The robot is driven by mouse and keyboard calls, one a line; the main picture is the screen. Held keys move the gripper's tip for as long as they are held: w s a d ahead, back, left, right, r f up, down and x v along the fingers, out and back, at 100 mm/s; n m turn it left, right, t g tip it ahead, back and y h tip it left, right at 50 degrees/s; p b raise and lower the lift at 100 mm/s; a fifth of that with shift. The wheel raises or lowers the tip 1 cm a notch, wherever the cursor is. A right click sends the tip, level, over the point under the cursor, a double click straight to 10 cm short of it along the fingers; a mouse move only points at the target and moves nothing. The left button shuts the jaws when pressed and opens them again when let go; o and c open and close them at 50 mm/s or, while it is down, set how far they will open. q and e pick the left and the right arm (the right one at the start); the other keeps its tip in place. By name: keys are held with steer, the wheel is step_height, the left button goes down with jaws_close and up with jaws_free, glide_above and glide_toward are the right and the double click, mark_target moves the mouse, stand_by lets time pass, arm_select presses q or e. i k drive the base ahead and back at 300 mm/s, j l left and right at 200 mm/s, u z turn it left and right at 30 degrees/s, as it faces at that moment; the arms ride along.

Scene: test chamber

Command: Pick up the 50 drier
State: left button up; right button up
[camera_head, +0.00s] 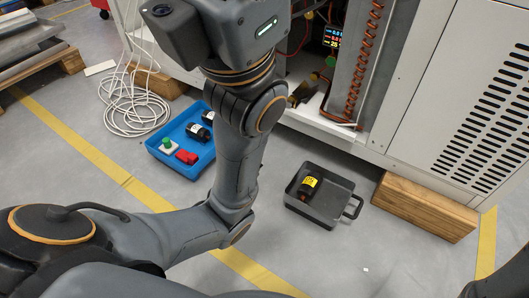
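A black cylinder with a yellow label (309,187) lies in the dark grey tray (321,215) on the floor, right of the middle. Black cylinders with white labels (198,132) lie in the blue tray (183,170), left of my arm. The labels are too small to read, so I cannot tell which drier is the 50. My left arm comes in from the left and rises across the middle to the top edge, hiding part of the machine and of the blue tray's surroundings. Neither gripper shows in the picture.
A green-topped piece (168,146) and a red piece (187,157) also lie in the blue tray. The open machine (418,80) with a copper coil (364,60) stands behind on wooden blocks (424,207). Coiled white cable (135,105) lies at left.

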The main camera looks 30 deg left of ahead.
mark_target(195, 131)
steer(key=i+j+u, duration=0.15)
steer(key=u, duration=0.25)
steer(key=i+j+u, duration=0.6)
steer(key=i+u, duration=0.4)
steer(key=k, duration=0.05)
